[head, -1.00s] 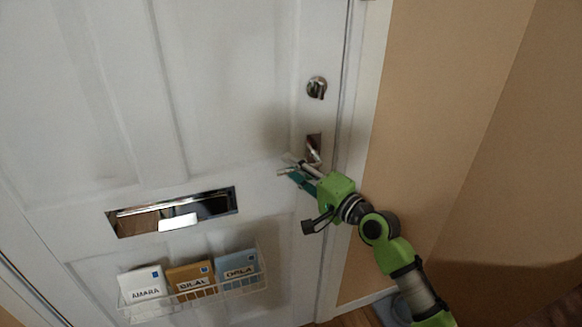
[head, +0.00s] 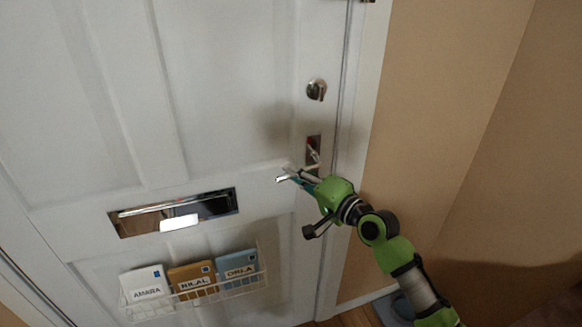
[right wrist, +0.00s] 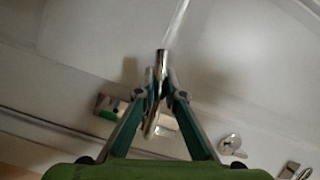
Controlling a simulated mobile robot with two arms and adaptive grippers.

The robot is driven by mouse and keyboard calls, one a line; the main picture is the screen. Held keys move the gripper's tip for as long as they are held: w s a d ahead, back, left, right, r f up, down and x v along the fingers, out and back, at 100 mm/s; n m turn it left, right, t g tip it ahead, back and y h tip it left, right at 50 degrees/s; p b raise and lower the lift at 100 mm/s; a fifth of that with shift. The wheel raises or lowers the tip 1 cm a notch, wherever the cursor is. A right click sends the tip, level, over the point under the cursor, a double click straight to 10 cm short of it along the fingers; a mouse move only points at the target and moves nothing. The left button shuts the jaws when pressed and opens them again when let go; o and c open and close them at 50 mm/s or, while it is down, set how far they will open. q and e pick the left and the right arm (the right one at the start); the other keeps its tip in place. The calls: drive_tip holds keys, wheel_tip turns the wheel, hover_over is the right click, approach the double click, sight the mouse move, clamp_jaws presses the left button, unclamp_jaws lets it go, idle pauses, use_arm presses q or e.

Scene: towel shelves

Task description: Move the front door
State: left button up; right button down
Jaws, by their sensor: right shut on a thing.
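The white front door (head: 240,90) fills most of the head view and looks shut or nearly so against its frame. Its metal lever handle (head: 313,157) sits on a small plate near the door's right edge, with a spot of red on the plate. My right gripper (head: 292,176) is at the lever, with its fingers closed around the bar. In the right wrist view, the fingers (right wrist: 162,85) meet on the shiny bar (right wrist: 162,58), whose end sticks out past them. The fingers hide part of the lever. My left gripper is not in view.
A round metal lock knob (head: 316,90) is above the handle. A letter slot (head: 130,223) with a white item in it is lower left. Below hangs a wire basket (head: 262,279) with several named packets. A tan wall (head: 430,120) stands right of the frame.

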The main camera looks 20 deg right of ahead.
drive_tip(key=f+n+p, duration=0.1)
drive_tip(key=d+f+n+g+h+p, duration=0.1)
drive_tip(key=n+p, duration=0.1)
drive_tip(key=shift+f+n, duration=0.2)
drive_tip(key=shift+n, duration=0.1)
drive_tip(key=shift+d+f+n+h+p, duration=0.2)
drive_tip(key=shift+f+n+h+p, duration=0.2)
drive_tip(key=shift+f+n+p, duration=0.25)
drive_tip(key=shift+r, duration=0.1)
